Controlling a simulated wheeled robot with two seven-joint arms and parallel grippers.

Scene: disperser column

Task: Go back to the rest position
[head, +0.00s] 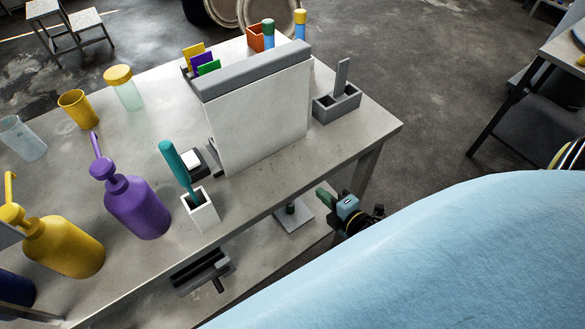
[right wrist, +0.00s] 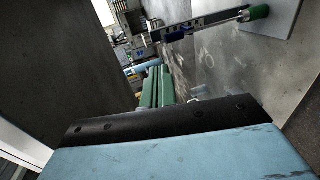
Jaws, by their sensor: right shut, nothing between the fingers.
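My right gripper (head: 322,193) is beside the front right edge of the grey workbench (head: 345,150), over the gap between the bench and my light blue body. Its green fingers are shut and empty. They also show close together in the right wrist view (right wrist: 157,88), beyond a black and light blue part of my own arm. It appears apart from the bench. My left gripper is not in view.
On the bench stand a purple pump bottle (head: 138,207), a yellow pump bottle (head: 65,246), a white holder (head: 201,211) with a teal-handled tool, a white panel (head: 262,115) and a grey holder (head: 338,104). A lower shelf (head: 250,257) sits under it. Open floor (head: 440,110) lies right.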

